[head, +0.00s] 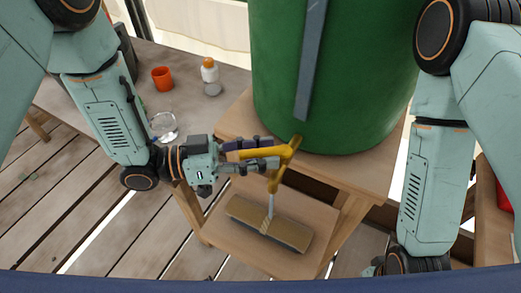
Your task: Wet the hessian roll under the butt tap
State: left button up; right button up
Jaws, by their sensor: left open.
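The yellow butt tap (276,181) is at the front of the green water butt (340,100). A pale stream of water (271,203) runs from its spout down to the brown hessian roll (290,234). The roll lies lengthwise on the lower wooden step, below the tap, with a paler band at its middle. My left gripper (266,152) is open, its fingers pointing right at the tap's upper part. I cannot tell whether they touch it. My right arm hangs down at the right; its fingers are outside the view.
A bench at the left holds an orange cup (162,78), a white bottle with an orange cap (210,77) and a clear glass container (164,127). A grey strip (310,65) runs down the butt's front. Something red (504,196) stands at the right edge.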

dwell(0.3)
pick_arm(q)
jog(key=s+a, duration=0.1)
jog(key=a, duration=1.1)
jog(key=shift+s, duration=0.25)
dwell(0.8)
